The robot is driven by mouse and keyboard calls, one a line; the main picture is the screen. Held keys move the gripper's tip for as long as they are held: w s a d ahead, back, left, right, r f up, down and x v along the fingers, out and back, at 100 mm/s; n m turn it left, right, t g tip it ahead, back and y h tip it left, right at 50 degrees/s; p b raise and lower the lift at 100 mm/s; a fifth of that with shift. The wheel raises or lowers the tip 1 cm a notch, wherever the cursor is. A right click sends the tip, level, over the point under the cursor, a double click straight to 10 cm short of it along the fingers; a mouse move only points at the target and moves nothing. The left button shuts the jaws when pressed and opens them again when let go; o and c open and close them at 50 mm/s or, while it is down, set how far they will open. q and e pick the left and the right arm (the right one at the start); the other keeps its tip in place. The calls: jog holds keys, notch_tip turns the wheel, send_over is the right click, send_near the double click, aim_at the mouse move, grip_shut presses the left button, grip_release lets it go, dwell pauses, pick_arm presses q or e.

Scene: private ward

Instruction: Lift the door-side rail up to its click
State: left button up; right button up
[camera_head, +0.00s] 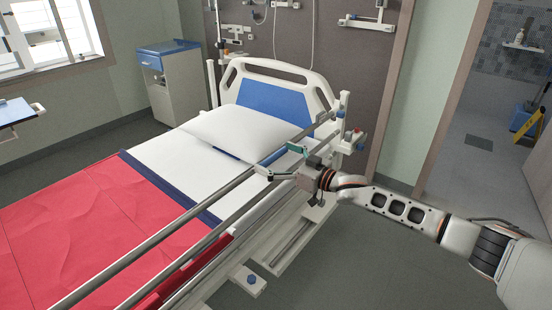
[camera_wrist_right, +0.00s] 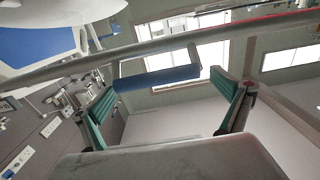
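The door-side rail (camera_head: 150,243) is a pair of long grey metal bars along the near right side of the bed. A blue grip (camera_head: 272,157) shows at the upper bar near the pillow end. My right gripper (camera_head: 279,162) is at this part of the rail, its fingers spread. In the right wrist view the green-padded fingers (camera_wrist_right: 165,78) are wide apart, with the blue grip (camera_wrist_right: 157,79) showing between their tips. The rail bar (camera_wrist_right: 150,47) crosses just past the fingertips. I cannot tell whether anything touches. My left gripper is not in view.
The bed has a red blanket (camera_head: 80,220), a white pillow (camera_head: 240,133) and a headboard (camera_head: 265,95). A bedside cabinet (camera_head: 172,80) stands at the back left. The floor (camera_head: 370,255) right of the bed is open. A yellow sign (camera_head: 528,122) stands beyond the doorway.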

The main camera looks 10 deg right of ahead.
jog(key=shift+s+d+f, duration=0.15)
jog(key=shift+s+d, duration=0.2)
jog(key=shift+d, duration=0.15)
jog(key=v, duration=1)
jog(key=shift+s, duration=0.4)
jog(key=shift+d, duration=0.15)
jog(key=s+a+f+m+h, duration=0.1)
jog(key=s+a+f, duration=0.4)
jog(key=s+f, duration=0.3)
jog(key=s+a+f+m+h, duration=0.1)
jog(key=s+a+f+h, duration=0.1)
jog(key=s+a+f, duration=0.45)
jog(key=s+d+f+g+h, duration=0.1)
jog(key=s+d+f+h, duration=0.1)
jog(key=s+f, duration=0.5)
jog(key=s+d+f+m+g+h+p, duration=0.1)
jog(key=s+d+f+g+h, duration=0.1)
jog(key=s+f, duration=0.6)
jog(key=s+d+h, duration=0.1)
jog(key=s+d, duration=0.1)
jog(key=s, duration=0.2)
jog(key=shift+d+g, duration=0.2)
jog(key=shift+g, duration=0.1)
jog(key=shift+s+a, duration=0.1)
